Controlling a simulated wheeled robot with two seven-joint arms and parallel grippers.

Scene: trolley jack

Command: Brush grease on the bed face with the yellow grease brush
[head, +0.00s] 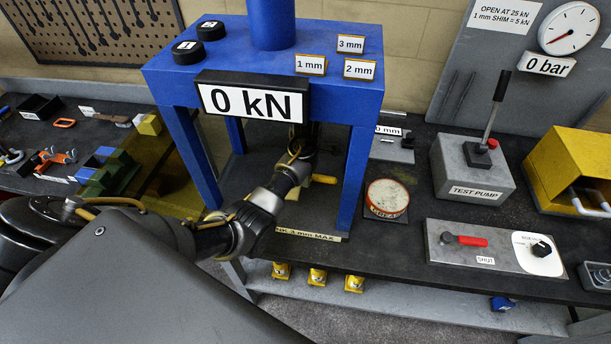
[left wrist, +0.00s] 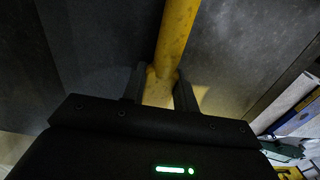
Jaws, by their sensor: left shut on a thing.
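My left gripper (head: 306,170) reaches in between the legs of the blue press, above its dark bed (head: 262,212). In the left wrist view my left gripper (left wrist: 159,88) has its two dark fingers shut on a yellow rod, which I take for the grease brush (left wrist: 178,35). A small yellow piece of the brush (head: 324,179) sticks out to the right of the gripper in the head view. The bristles are hidden, so I cannot tell whether they touch the bed. The open grease tin (head: 387,197) stands right of the press. My right gripper is not in view.
The blue press frame (head: 358,175) stands close around my left arm, with a "0 kN" display (head: 252,101) above it. The test pump (head: 473,170) and a valve panel (head: 492,247) are at the right. Tools and blocks (head: 112,172) lie at the left.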

